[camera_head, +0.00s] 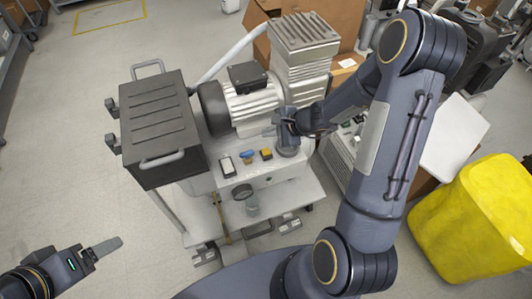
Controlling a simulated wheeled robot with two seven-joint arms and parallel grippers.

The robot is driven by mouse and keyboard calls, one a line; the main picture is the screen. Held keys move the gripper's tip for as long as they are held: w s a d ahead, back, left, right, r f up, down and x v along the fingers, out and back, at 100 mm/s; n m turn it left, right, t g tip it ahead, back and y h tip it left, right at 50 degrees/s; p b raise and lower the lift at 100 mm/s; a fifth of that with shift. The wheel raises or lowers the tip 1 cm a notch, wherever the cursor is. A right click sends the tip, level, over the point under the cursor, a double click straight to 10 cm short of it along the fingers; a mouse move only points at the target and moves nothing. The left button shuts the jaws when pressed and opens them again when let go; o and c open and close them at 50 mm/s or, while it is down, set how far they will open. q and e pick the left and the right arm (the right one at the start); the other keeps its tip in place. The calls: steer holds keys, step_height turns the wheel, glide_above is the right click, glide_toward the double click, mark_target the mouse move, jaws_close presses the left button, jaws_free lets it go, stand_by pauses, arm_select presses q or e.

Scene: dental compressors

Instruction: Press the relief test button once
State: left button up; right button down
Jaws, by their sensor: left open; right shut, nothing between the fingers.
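The compressor unit (240,105) stands on a light wheeled cart. Its front panel (262,173) carries a black-and-white rocker switch (227,167), a blue control (247,156) and a yellow-orange button (266,154). I cannot read labels, so which control is the relief test button is unclear. My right gripper (269,131) is shut and empty, just behind and above the yellow-orange button, in front of the motor. It looks apart from the button. My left gripper (104,249) is open and empty at the lower left, over the floor, far from the panel.
A dark ribbed box (155,125) with handles stands at the unit's left. Cardboard boxes (340,20) stand behind. A yellow bin (480,215) is at the right. The floor at the left is clear.

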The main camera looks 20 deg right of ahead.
steer(key=b, duration=0.4)
glide_above(269, 152)
step_height(269, 152, down, 6)
steer(key=shift+r, duration=0.2)
steer(key=shift+f+b, duration=0.4)
steer(key=shift+b, duration=0.2)
stand_by(1.0)
steer(key=shift+f+b, duration=0.4)
steer(key=shift+b, duration=0.2)
